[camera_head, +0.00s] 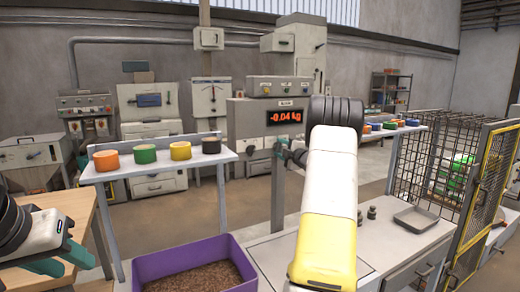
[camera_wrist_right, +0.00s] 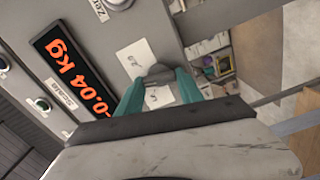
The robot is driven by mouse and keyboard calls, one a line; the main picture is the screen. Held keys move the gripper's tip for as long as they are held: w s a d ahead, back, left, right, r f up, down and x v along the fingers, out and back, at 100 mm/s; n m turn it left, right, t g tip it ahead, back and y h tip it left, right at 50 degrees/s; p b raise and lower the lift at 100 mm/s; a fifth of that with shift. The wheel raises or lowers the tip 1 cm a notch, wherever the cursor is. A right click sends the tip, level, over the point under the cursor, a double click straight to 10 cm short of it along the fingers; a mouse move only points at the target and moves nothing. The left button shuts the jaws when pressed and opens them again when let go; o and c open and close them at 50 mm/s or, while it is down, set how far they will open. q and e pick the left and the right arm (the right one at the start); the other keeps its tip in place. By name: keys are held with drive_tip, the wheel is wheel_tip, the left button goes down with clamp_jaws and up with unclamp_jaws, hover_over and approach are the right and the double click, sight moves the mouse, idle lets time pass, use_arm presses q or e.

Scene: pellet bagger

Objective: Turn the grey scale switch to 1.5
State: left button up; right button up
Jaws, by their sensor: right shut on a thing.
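The grey scale switch (camera_wrist_right: 157,73) is a small knob on the grey scale panel, between the teal fingers of my right gripper (camera_wrist_right: 159,85) in the right wrist view. The gripper is shut on it. White labels with small marks sit beside the knob, above (camera_wrist_right: 136,56) and below (camera_wrist_right: 158,96); I cannot read them surely, nor tell the switch's setting. The scale display (camera_head: 284,116) reads -0.04 kg in red. In the head view my right arm hides the switch and most of that gripper. My left gripper (camera_head: 68,258) is at the lower left, its teal fingers apart and empty.
A purple bin of brown pellets (camera_head: 222,244) stands at the front. A shelf (camera_head: 155,166) holds orange, green, yellow and black round containers. A metal tray (camera_head: 416,219) and small weights lie on the right bench. A yellow-framed mesh gate (camera_head: 485,190) stands at right.

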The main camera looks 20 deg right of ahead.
drive_tip(key=shift+f+n, duration=0.15)
drive_tip(key=shift+n, duration=0.85)
drive_tip(key=o, duration=1.4)
drive_tip(key=s, duration=0.8)
drive_tip(key=shift+d, duration=0.3)
drive_tip(key=shift+w, duration=0.1)
